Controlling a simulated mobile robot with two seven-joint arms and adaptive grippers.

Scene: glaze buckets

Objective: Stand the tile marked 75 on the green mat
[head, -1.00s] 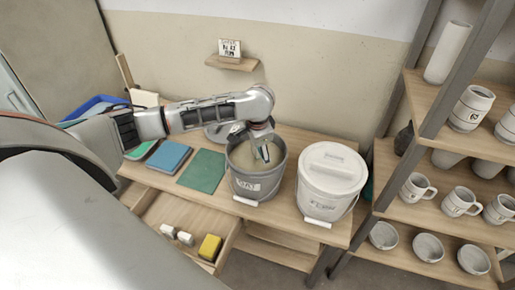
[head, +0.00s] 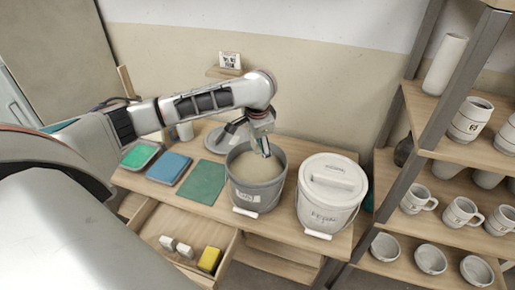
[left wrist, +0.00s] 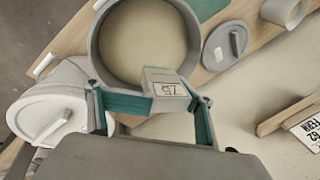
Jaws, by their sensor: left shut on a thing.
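My left gripper (head: 263,147) is shut on a small pale tile (left wrist: 162,84). The dark mark on the tile reads 75, turned round in the left wrist view. In the head view the gripper points down over the open grey bucket (head: 257,196), which holds beige glaze. The tile shows little there between the fingers. The green mat (head: 202,184) lies flat and bare on the table, left of the bucket. A corner of it shows in the left wrist view (left wrist: 207,8). My right gripper is out of view.
A white lidded bucket (head: 331,192) stands right of the grey one. A loose grey lid (head: 220,137) lies behind. Blue (head: 168,168) and green (head: 139,156) trays lie left of the mat. An open drawer (head: 160,228) juts out in front. A shelf rack (head: 425,120) stands right.

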